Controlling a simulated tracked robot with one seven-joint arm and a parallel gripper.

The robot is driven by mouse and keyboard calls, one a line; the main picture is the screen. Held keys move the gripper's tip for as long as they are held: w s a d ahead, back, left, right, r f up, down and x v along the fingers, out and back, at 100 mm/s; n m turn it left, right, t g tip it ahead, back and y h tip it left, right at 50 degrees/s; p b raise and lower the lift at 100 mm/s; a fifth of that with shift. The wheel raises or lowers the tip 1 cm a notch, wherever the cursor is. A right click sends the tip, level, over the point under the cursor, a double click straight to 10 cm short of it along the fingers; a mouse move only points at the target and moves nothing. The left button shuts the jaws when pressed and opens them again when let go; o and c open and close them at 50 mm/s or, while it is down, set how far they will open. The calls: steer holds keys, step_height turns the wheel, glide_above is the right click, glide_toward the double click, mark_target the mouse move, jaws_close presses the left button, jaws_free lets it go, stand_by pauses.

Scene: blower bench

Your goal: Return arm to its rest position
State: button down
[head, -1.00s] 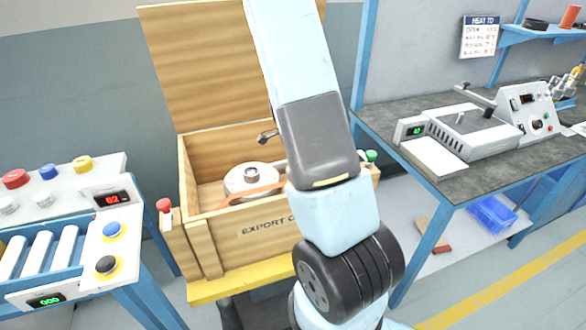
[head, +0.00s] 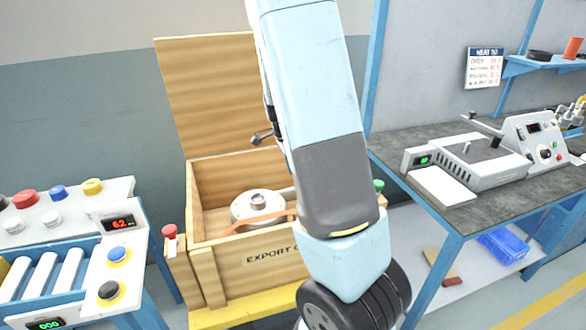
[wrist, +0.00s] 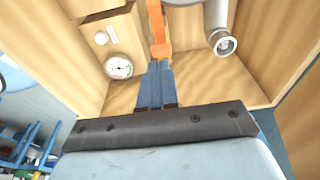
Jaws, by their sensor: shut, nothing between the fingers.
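My arm crosses the middle of the head view, and its end with the gripper is hidden there. In the wrist view my gripper (wrist: 154,75) has its two blue fingers together with nothing between them. The fingers point into the wooden crate (head: 225,265). An orange strap (wrist: 155,25) lies in line with the fingertips; I cannot tell whether they touch. In the head view the crate stands open, with a pale round blower (head: 259,206) and the orange strap (head: 255,222) inside. A round gauge (wrist: 118,66) and a grey pipe end (wrist: 224,43) show in the wrist view.
The raised crate lid (head: 212,95) stands behind my arm. A roller conveyor (head: 65,275) with a button panel (head: 115,265) is at left. A workbench (head: 480,200) with a white machine (head: 470,160) is at right. A blue bin (head: 503,245) lies on its lower shelf.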

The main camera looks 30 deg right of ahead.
steer(key=shift+r, duration=0.1)
stand_by(0.6)
steer(key=s+a+r+n+t+y, duration=0.1)
steer(key=s+a+r+n+t, duration=0.2)
steer(key=s+a+r+n, duration=0.5)
steer(key=s+a+r+n+t, duration=0.3)
steer(key=s+a+r+n, duration=0.4)
steer(key=s+r+n, duration=0.5)
step_height(320, 180, up, 4)
steer(key=s, duration=0.2)
steer(key=shift+s+a+r+y, duration=0.2)
steer(key=shift+s+a+y, duration=0.15)
steer(key=shift+s+y, duration=0.05)
